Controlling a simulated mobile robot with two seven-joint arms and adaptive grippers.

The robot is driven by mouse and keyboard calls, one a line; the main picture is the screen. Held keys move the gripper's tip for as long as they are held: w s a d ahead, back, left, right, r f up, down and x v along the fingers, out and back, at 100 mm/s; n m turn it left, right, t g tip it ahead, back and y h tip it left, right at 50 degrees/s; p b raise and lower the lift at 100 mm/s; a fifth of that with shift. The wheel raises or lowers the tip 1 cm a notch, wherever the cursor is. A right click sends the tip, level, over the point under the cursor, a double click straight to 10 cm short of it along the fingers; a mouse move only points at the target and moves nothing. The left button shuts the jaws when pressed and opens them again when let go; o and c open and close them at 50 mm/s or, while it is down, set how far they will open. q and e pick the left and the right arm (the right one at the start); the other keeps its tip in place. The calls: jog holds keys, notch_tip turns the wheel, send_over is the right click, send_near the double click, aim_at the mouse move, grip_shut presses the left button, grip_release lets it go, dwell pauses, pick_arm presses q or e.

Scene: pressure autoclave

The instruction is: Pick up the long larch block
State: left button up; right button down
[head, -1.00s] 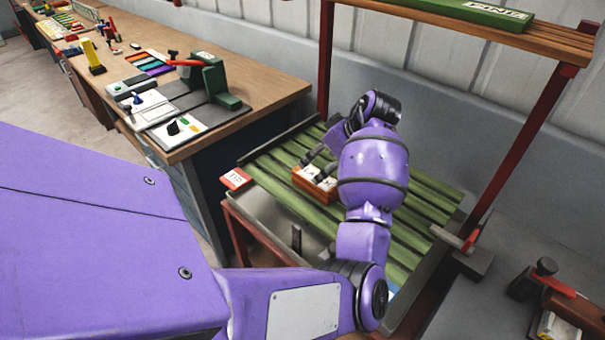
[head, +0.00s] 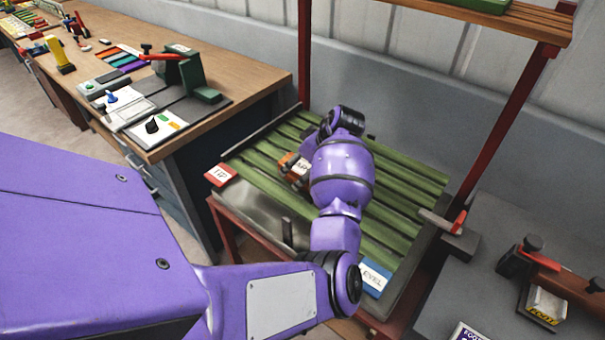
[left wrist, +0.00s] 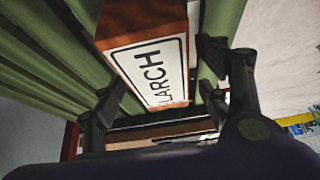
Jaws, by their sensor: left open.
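The larch block (head: 290,164) is an orange-brown wooden block on the green slatted rack. My left arm partly covers it in the head view. In the left wrist view the block (left wrist: 140,20) shows large, with a white label reading "LARCH". My left gripper (left wrist: 158,95) is open, with one finger on each side of the block's labelled end. I cannot tell whether either finger touches it. In the head view the fingers are mostly hidden behind the wrist. My right gripper is in neither view.
The green slatted rack (head: 405,190) has a red "TIP" sign (head: 221,174) at left and a blue "LEVEL" sign (head: 374,279) at front. A red frame post (head: 510,125) rises at right. A wooden workbench (head: 230,75) with tools stands at left.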

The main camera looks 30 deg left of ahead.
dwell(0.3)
pick_arm(q)
jog(key=shift+f, duration=0.2)
dwell(0.4)
jog(key=c, duration=1.5)
jog(key=shift+r, duration=0.1)
